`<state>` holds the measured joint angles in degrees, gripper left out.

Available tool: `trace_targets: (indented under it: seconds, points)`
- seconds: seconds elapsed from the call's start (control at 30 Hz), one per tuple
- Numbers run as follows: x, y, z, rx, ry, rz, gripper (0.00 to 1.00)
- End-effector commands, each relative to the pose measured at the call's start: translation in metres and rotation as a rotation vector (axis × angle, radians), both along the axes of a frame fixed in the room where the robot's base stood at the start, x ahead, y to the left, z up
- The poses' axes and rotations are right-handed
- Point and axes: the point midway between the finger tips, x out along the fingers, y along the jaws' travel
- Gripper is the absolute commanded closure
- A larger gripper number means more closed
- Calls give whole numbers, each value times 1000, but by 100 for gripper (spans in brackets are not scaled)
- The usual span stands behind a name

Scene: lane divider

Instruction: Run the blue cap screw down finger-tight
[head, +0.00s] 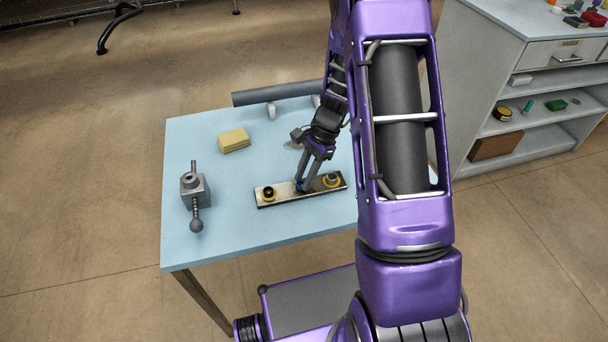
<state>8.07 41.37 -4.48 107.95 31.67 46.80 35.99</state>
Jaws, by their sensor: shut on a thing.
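The blue cap screw (301,185) shows as a small patch of blue between my gripper's fingertips, at the middle of a flat metal plate (285,196) on the table. My gripper (304,181) points down and is shut on the screw. The fingers hide most of the screw, so I cannot tell how far it sits in its hole.
The plate lies on a light blue table (230,240). A grey vise (194,190) stands at the left, and a stack of yellow pads (233,140) lies at the back. A small light cylinder (271,111) stands near a dark bar (265,95) along the rear edge. The front left is clear.

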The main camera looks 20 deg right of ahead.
Motion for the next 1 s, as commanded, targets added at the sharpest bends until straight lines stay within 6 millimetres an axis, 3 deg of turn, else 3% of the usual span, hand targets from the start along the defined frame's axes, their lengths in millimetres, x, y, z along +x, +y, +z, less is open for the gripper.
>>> trace_targets:
  seconds: [0.63, 0.67, 0.7, 0.8, 1.0]
  points:
    - [0, 1, 3, 4, -1, -46, 100]
    - [0, 1, 3, 3, -3, -47, 62]
    - [0, 1, 3, 3, -3, -46, 55]
    - [0, 1, 2, 3, -2, -46, 38]
    - [0, 1, 1, 1, 0, -46, 38]
